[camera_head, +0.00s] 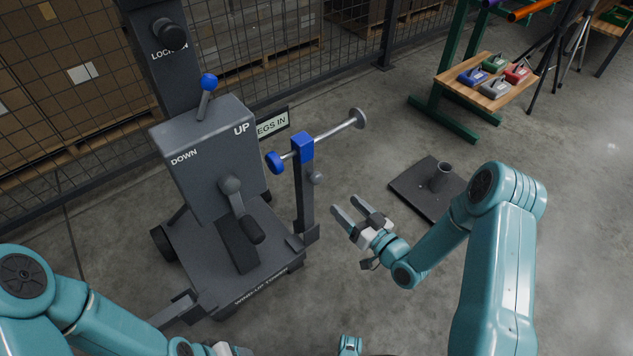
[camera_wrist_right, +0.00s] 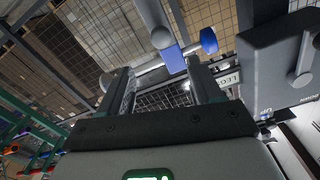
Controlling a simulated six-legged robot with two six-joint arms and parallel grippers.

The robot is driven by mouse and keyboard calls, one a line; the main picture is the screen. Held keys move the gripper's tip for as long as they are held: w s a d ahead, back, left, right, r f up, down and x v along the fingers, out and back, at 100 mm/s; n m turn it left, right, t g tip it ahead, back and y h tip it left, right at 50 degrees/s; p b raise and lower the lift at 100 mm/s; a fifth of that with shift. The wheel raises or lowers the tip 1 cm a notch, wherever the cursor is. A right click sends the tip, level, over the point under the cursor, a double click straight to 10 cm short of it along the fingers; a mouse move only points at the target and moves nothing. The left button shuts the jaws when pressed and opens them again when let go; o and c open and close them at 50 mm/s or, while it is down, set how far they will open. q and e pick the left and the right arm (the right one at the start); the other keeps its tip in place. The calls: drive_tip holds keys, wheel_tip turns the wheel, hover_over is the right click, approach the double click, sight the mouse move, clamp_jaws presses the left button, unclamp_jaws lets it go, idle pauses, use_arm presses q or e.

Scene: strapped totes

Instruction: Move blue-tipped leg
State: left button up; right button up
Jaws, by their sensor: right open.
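The blue-tipped leg stands at the right side of the grey wind-up tower (camera_head: 212,160). It has a dark upright post (camera_head: 305,205), a blue block (camera_head: 302,147) on top, and a grey rod through the block. The rod has a blue disc (camera_head: 275,162) at its left end and a grey disc (camera_head: 358,118) at its right end. My right gripper (camera_head: 345,205) is open and empty, right of the post and below the rod, apart from both. In the right wrist view the blue block (camera_wrist_right: 173,60) shows beyond and between the open fingers. My left arm enters at lower left; its jaws are out of frame.
The tower carries a blue-ball lever (camera_head: 208,82) and a grey crank handle (camera_head: 249,228). A dark floor plate with a short socket (camera_head: 441,176) lies right of my gripper.

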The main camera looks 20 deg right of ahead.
sight(320, 181)
drive_tip(key=b+x, duration=0.2)
drive_tip(key=x, duration=1)
drive_tip(key=shift+w+a, duration=0.15)
drive_tip(key=shift+w, duration=0.1)
clamp_jaws()
